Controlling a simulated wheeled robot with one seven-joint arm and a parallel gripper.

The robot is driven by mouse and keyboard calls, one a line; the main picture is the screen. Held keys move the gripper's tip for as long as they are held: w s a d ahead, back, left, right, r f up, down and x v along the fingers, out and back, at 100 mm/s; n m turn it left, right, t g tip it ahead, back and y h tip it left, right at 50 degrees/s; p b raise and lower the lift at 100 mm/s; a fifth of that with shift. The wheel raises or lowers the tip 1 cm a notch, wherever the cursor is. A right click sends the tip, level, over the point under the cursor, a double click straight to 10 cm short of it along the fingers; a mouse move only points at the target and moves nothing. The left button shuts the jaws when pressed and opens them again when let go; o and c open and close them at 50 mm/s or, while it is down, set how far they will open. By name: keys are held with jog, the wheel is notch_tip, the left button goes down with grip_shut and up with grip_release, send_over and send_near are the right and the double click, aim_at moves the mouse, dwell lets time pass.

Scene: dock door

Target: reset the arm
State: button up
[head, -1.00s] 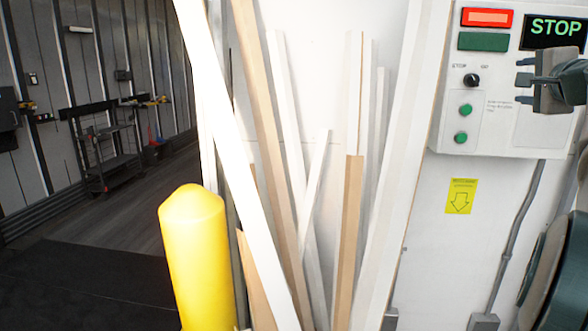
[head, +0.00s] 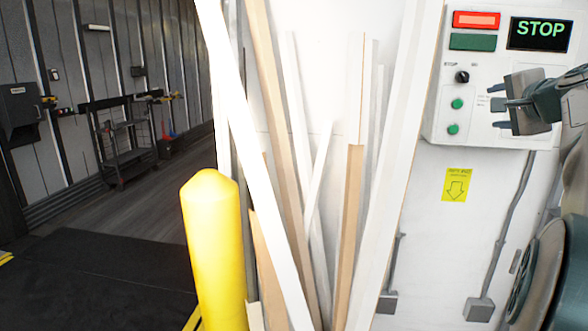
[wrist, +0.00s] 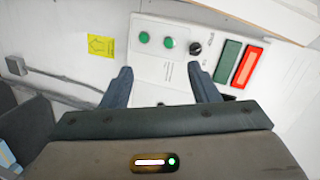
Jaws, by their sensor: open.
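My gripper (head: 500,113) is at the right of the head view, in front of the lower part of a white control panel (head: 480,75). Its fingers are apart with nothing between them. In the wrist view the open fingers (wrist: 160,90) reach toward the panel (wrist: 148,63), which appears turned over. The panel has a lit red lamp (head: 477,20), a dark green lamp (head: 472,42), a black selector knob (head: 462,77) and two green buttons (head: 457,104). A display (head: 540,33) reads STOP in green. Whether the fingers touch the panel cannot be told.
Several long boards (head: 390,190) lean on the wall left of the panel. A yellow bollard (head: 213,250) stands before them. A yellow arrow label (head: 457,185) and grey conduit (head: 513,215) are below the panel. A cart (head: 122,140) stands in the dark trailer at left.

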jog(key=s+a+f+n+g+y+p, duration=0.1)
jog(key=s+a+f+n+g+y, duration=0.2)
jog(key=a+f, duration=0.7)
jog(key=s+a+f+n+g+p, duration=0.1)
jog(key=s+a+f+n+g, duration=0.15)
jog(key=a+f+n, duration=0.5)
jog(key=s+a+f+n+g, duration=0.3)
jog(key=s+a+f, duration=0.3)
jog(key=s+f, duration=0.3)
jog(key=s+a+f+n+g+p, duration=0.1)
jog(key=s+a+f+n+g, duration=0.2)
jog(key=s+a+f, duration=0.4)
jog(key=s+f, duration=0.2)
jog(key=s, duration=0.1)
jog(key=shift+a+g+h, duration=0.25)
jog(key=shift+g+h, duration=0.1)
jog(key=shift+h, duration=0.05)
jog(key=shift+r, duration=0.1)
jog(key=c, duration=0.4)
jog(key=shift+a, duration=0.1)
